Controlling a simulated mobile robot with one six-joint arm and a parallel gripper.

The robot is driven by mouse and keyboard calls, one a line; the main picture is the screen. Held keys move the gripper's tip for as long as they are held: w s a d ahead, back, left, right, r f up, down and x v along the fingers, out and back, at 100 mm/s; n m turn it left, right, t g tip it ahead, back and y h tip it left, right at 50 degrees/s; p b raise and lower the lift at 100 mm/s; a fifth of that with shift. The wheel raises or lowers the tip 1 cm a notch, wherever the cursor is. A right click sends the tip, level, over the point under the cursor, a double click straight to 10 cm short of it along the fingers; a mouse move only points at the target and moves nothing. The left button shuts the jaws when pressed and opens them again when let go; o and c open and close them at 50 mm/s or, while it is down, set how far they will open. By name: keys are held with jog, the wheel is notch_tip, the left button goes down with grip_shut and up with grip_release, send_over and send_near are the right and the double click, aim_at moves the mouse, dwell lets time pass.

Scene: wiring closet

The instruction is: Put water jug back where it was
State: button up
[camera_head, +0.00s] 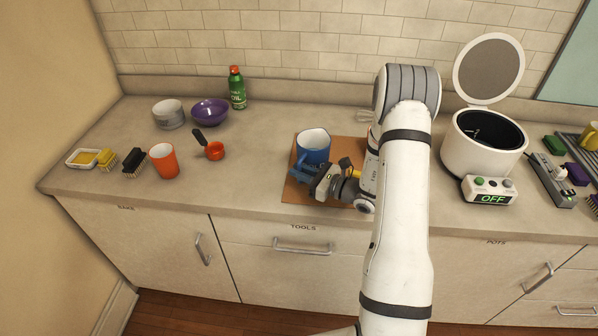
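A blue jug (314,147) with a pale inside stands upright on a brown board or mat (295,192) in the middle of the counter. My wrist and fingers cover the jug's lower front. I cannot tell whether the fingers touch the jug or are open or shut.
To the left are an orange cup (163,161), a red measuring cup (215,151), a purple bowl (210,112), a grey bowl (169,114), a green oil bottle (237,88) and brushes (133,162). An open white cooker (470,155) stands right. My arm hides the board's right side.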

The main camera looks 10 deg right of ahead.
jog(key=o, duration=0.4)
jog(key=shift+r, duration=0.15)
jog(key=b+v, duration=0.3)
jog(key=v, duration=0.8)
jog(key=shift+s+d, duration=0.15)
jog(key=shift+d, duration=0.15)
jog(key=shift+s+a+r, duration=0.2)
jog(key=shift+r, duration=0.05)
jog(key=s+a+r+n+g+h, duration=0.2)
jog(key=s+a+r+n+g, duration=0.6)
jog(key=s+a+n+g, duration=0.5)
jog(key=shift+s+d+r+n+t+h, duration=0.85)
jog(key=shift+s+r+n+h, duration=0.55)
jog(key=shift+n+h, duration=0.65)
jog(key=shift+s+d+r+n+t+h, duration=0.85)
jog(key=shift+s+r+n+h, duration=0.5)
jog(key=shift+n+h, duration=0.7)
jog(key=shift+s+d+r+n+t+h, duration=0.6)
jog(key=shift+s+d+r+n+h, duration=0.8)
jog(key=shift+n, duration=1)
